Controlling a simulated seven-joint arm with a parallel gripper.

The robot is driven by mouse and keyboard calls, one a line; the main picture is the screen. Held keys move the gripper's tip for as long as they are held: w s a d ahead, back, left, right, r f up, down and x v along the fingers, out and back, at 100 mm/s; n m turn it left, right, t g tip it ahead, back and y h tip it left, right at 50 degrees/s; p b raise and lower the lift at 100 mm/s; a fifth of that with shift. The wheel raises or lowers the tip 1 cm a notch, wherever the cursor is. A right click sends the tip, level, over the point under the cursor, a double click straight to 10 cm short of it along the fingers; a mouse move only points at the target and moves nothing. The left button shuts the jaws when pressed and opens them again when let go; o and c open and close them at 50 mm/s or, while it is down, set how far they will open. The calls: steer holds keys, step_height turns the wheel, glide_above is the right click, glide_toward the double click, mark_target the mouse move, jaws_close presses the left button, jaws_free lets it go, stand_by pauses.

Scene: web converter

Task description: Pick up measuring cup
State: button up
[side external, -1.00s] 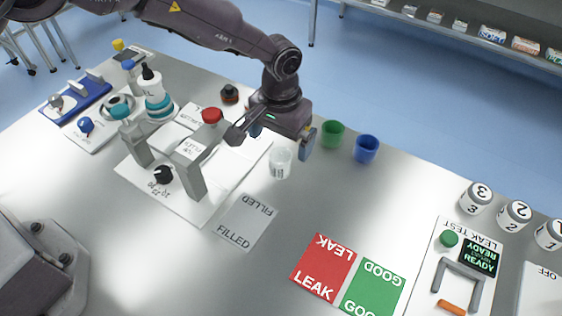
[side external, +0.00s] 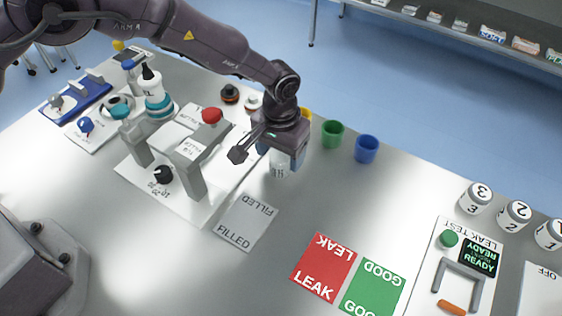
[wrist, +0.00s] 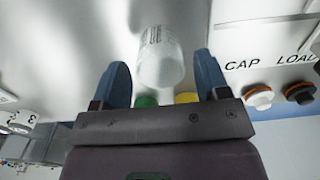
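The measuring cup (side external: 279,170) is clear with dark printed marks and stands upright on the metal table, right of the filler station. In the wrist view the cup (wrist: 160,57) shows between and just past the fingertips. My gripper (side external: 280,160) is directly over the cup and hides its upper part in the side view. In the wrist view its two blue fingers (wrist: 161,66) are open, one on each side of the cup, with a visible gap on both sides. Whether the fingertips reach below the rim is unclear.
A green cup (side external: 332,134), a blue cup (side external: 366,149) and a partly hidden yellow cup (side external: 305,114) stand behind my gripper. The filler frame (side external: 192,175) with a red button is close on the left. The table in front of the cup is mostly clear beyond the FILLED card (side external: 247,222).

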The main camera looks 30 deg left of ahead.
steer(key=c, duration=0.6)
steer(key=shift+r, duration=0.15)
steer(key=shift+r, duration=2.85)
